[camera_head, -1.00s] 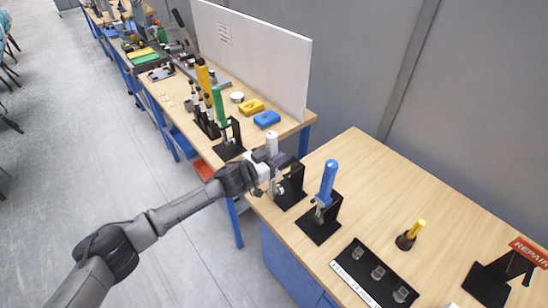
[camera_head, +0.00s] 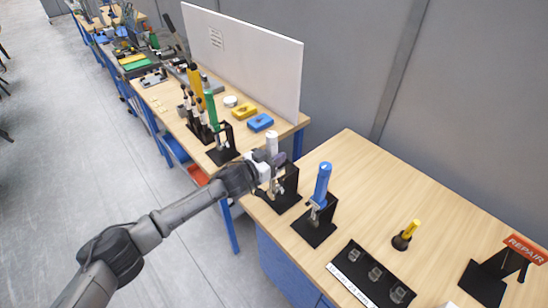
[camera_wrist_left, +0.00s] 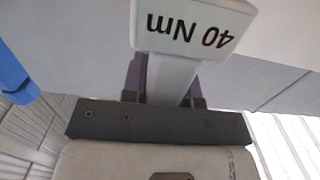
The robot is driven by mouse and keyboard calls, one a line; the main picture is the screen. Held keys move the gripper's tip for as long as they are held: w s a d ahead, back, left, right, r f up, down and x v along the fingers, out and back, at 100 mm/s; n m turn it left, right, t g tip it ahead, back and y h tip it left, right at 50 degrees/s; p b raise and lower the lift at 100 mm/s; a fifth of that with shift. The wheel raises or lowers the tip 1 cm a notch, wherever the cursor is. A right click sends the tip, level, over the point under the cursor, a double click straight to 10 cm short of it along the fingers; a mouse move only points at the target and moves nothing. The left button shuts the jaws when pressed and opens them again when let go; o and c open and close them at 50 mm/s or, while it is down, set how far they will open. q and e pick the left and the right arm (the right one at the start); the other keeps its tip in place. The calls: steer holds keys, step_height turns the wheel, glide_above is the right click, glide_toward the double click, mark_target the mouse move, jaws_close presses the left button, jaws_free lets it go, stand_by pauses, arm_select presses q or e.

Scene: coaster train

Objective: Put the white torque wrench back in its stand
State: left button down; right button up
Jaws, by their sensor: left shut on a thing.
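The white torque wrench (camera_head: 272,144) is upright in the head view, its top showing above my left gripper (camera_head: 272,172). My left gripper is shut on it. In the left wrist view, the wrench (camera_wrist_left: 190,28) carries a "40 Nm" label and passes between the fingers (camera_wrist_left: 166,88). A black stand (camera_head: 290,186) is right behind the gripper on the near bench. The gripper hides the wrench's lower part, so I cannot tell whether it is seated in the stand. My right gripper is not in view.
A blue wrench (camera_head: 322,182) stands in its own black stand (camera_head: 313,233) to the right. A green wrench (camera_head: 211,110) stands on the bench behind. A yellow-handled tool (camera_head: 408,232) and a black socket tray (camera_head: 355,276) are farther right. The bench (camera_head: 375,185) has bare wood at the back.

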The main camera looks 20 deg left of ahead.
arm_select(q)
steer(key=shift+x, duration=0.75)
steer(key=shift+r+b+x, duration=0.2)
steer(key=shift+b+x, duration=0.3)
steer(key=shift+x, duration=0.45)
steer(key=shift+r+p, duration=0.1)
steer(key=shift+p, duration=0.2)
stand_by(0.9)
steer(key=shift+f, duration=0.4)
stand_by(0.4)
steer(key=shift+f+b, duration=0.4)
steer(key=shift+f, duration=0.05)
